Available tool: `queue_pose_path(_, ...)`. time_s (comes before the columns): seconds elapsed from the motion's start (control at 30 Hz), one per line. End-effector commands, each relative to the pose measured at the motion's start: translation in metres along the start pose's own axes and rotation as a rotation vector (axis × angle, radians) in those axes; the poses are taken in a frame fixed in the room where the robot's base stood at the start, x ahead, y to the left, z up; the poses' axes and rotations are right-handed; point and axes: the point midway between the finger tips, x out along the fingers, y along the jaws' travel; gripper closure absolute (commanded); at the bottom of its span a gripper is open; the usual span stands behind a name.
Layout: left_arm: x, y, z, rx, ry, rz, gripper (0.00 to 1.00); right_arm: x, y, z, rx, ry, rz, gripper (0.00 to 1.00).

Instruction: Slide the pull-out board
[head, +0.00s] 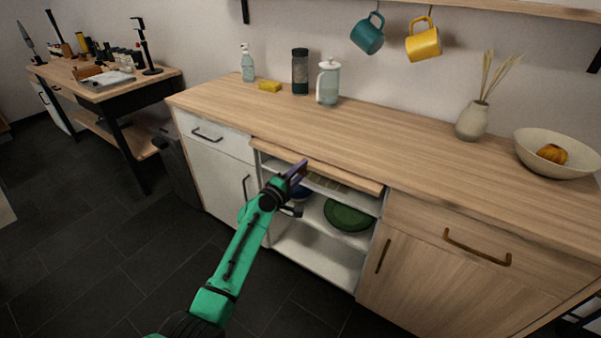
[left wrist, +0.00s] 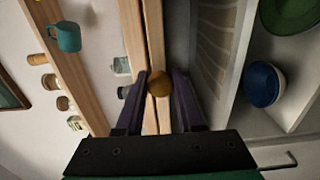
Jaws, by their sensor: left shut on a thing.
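The pull-out board (head: 345,176) is a light wooden strip just under the countertop, above an open shelf bay. Its front edge stands slightly forward of the cabinet. In the left wrist view the board (left wrist: 154,35) runs beside the countertop edge, with a round brass-coloured knob (left wrist: 158,82) on its front. My left gripper (head: 301,166) is at the board's front, left of its middle. In the left wrist view the dark purple fingers of this gripper (left wrist: 161,90) are on either side of the knob, shut on it. In the head view the fingers hide the knob. My right gripper is not in view.
Below the board, the bay holds a green plate (head: 348,215) and a blue bowl (left wrist: 263,84). The dark floor in front is clear.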

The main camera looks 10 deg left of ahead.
Motion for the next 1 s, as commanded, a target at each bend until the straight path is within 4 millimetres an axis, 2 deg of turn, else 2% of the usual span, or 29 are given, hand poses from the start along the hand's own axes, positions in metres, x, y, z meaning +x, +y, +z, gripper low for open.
queue_pose_path(0.23,0.000,-0.001,0.000,0.000,0.000,-0.002,1.00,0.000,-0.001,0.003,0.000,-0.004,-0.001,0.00)
queue_pose_path(0.27,0.000,-0.001,0.000,0.000,0.000,-0.002,0.56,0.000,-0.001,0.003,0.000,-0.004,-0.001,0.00)
queue_pose_path(0.3,0.000,-0.001,0.000,0.000,0.000,-0.002,0.40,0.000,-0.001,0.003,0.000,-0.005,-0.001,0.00)
queue_pose_path(0.33,0.000,-0.001,0.000,0.000,0.000,-0.002,0.34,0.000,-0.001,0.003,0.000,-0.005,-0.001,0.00)
queue_pose_path(0.63,-0.001,-0.001,0.000,0.000,0.000,-0.001,0.34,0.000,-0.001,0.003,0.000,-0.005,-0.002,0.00)
queue_pose_path(0.73,-0.007,0.000,0.000,0.000,0.000,-0.002,0.34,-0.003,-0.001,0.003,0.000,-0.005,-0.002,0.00)
queue_pose_path(0.87,-0.028,0.001,0.000,0.001,0.000,-0.004,0.34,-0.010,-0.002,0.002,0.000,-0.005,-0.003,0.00)
queue_pose_path(1.0,-0.067,-0.001,0.000,0.002,0.000,-0.005,0.34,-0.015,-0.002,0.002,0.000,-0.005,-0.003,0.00)
